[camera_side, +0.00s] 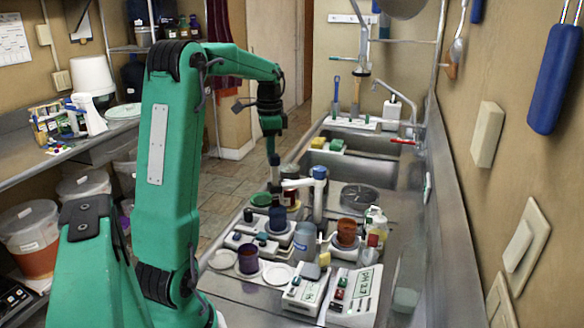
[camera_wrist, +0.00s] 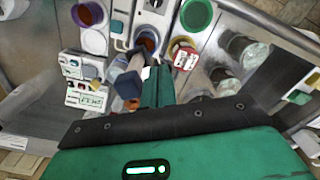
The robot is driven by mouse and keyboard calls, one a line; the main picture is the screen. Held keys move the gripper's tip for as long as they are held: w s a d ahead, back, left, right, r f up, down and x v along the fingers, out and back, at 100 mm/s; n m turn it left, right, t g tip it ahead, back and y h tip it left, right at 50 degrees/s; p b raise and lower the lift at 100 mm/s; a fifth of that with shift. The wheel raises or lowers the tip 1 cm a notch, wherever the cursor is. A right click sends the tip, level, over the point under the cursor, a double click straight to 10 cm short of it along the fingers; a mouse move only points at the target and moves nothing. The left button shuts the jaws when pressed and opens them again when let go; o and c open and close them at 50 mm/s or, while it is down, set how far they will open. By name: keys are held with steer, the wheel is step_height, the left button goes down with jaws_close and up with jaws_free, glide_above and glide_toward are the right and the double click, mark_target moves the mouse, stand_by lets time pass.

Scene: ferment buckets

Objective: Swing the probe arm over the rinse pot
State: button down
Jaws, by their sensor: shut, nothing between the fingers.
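The probe arm (camera_side: 298,183) is a white bar reaching left from a post with a blue cap (camera_side: 319,172) on the steel counter. In the wrist view a blue-grey faceted piece (camera_wrist: 128,82), perhaps the post's top, is just left of my gripper (camera_wrist: 158,80). My gripper, also in the side view (camera_side: 271,150), points down above and left of the bar, shut and empty; I cannot tell whether it touches the bar. Candidates for the rinse pot are a blue-grey cup (camera_side: 304,242), a rust-brown pot (camera_side: 346,232) and a purple pot (camera_side: 248,256); I cannot tell which it is.
White meters (camera_side: 352,296) stand at the counter's front. A dark round lid (camera_side: 361,198) and small bottles (camera_side: 376,222) are right of the post. A sink (camera_side: 360,170) lies behind. In the wrist view, glass jars (camera_wrist: 240,50) stand right of my gripper.

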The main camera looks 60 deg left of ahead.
mark_target(272, 155)
steer(key=shift+s+d, duration=0.3)
steer(key=shift+d, duration=0.5)
steer(key=shift+s+d, duration=0.25)
steer(key=shift+d, duration=0.6)
steer(key=shift+s+d, duration=0.2)
steer(key=shift+d, duration=1.45)
steer(key=shift+w+d, duration=0.15)
steer(key=shift+d, duration=0.6)
steer(key=shift+w+d, duration=0.1)
steer(key=shift+d, duration=0.65)
